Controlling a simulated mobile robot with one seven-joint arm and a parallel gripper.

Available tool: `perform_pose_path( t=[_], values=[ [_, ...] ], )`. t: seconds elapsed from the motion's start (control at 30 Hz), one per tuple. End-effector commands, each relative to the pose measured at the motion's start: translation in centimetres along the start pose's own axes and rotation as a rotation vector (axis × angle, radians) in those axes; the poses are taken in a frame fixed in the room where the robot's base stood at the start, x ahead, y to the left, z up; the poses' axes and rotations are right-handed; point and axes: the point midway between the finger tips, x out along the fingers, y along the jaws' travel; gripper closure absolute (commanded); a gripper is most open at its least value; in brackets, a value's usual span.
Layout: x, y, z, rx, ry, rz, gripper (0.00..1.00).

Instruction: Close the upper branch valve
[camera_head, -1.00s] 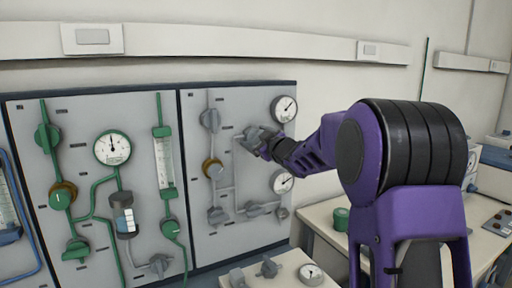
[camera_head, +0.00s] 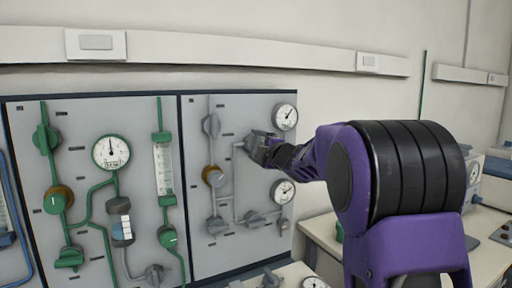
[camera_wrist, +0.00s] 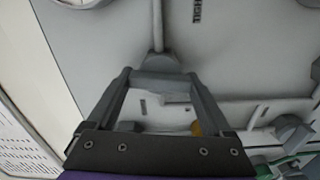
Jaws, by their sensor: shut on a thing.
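The upper branch valve (camera_head: 251,143) is a grey handle on the right-hand grey panel, between the upper and lower gauges at the panel's right side. My gripper (camera_head: 263,149) is at this valve, reaching in from the right, and hides part of the handle. In the wrist view my gripper (camera_wrist: 161,80) has its two fingers on either side of the grey handle (camera_wrist: 166,88), shut on it. A grey pipe runs to the valve's round base (camera_wrist: 157,64). The handle's exact angle is hard to tell.
Round gauges sit above (camera_head: 285,117) and below (camera_head: 283,191) the valve. A lower grey valve (camera_head: 255,218) and a brass-coloured regulator (camera_head: 213,175) are on the same panel. A green-piped panel (camera_head: 85,235) stands to the left. A bench (camera_head: 322,230) is below right.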

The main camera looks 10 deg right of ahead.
Motion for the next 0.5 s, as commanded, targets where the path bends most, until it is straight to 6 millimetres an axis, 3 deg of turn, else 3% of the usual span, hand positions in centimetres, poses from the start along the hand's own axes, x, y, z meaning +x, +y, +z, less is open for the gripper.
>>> perform_pose_path(
  t=[0.5],
  values=[
    [0.0, -0.13, 0.02, -0.144, -0.001, -0.001, 0.71]
  ],
)
